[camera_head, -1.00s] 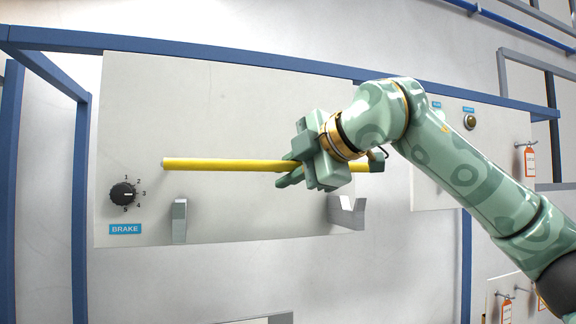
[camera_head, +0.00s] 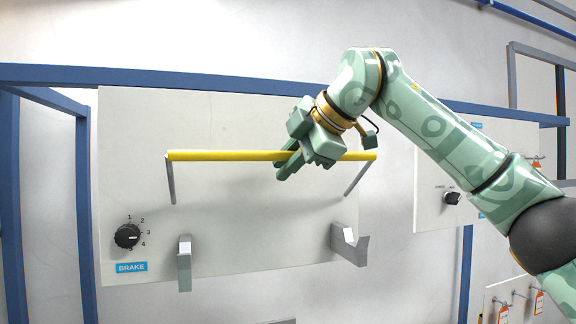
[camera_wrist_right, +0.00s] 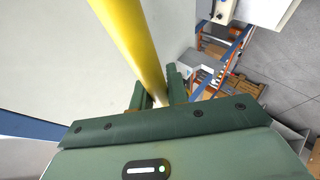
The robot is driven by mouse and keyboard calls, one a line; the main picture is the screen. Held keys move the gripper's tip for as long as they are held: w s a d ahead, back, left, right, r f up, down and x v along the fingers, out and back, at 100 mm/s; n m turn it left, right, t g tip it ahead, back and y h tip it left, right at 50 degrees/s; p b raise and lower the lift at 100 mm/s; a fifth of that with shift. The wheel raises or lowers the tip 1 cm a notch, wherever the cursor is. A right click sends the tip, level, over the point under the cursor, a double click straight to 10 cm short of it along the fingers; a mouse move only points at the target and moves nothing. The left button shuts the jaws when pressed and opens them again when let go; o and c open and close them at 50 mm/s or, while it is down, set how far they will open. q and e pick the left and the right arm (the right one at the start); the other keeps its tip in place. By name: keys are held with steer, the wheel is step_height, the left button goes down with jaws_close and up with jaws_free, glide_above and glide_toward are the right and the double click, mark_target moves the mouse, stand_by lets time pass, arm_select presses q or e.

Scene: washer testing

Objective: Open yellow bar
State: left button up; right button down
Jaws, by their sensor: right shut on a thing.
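The yellow bar (camera_head: 225,156) runs level across the upper part of the white panel (camera_head: 130,190) in the head view. Grey side arms join its two ends to the panel, and it stands out from the panel. My right gripper (camera_head: 287,163) is shut on the bar, right of its middle. In the right wrist view the bar (camera_wrist_right: 128,40) passes down between the green fingers (camera_wrist_right: 160,92). Two grey hooks, a left one (camera_head: 185,262) and a right one (camera_head: 350,245), stick out of the panel below the bar. My left gripper is not in view.
A black knob (camera_head: 127,236) with a blue BRAKE label (camera_head: 131,267) is at the panel's lower left. Blue frame beams (camera_head: 60,75) border the panel. A smaller panel (camera_head: 432,200) with a black switch is behind my right arm.

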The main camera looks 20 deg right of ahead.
steer(key=shift+w+r, duration=0.25)
steer(key=shift+r, duration=0.05)
stand_by(0.4)
steer(key=c, duration=1.4)
jaws_free()
steer(key=shift+c, duration=0.2)
steer(key=shift+o, duration=0.4)
steer(key=shift+w, duration=0.1)
steer(key=shift+s+d+r, duration=0.2)
steer(key=shift+s, duration=0.1)
steer(key=b+v, duration=0.1)
steer(key=v, duration=1.4)
steer(key=shift+r, duration=0.25)
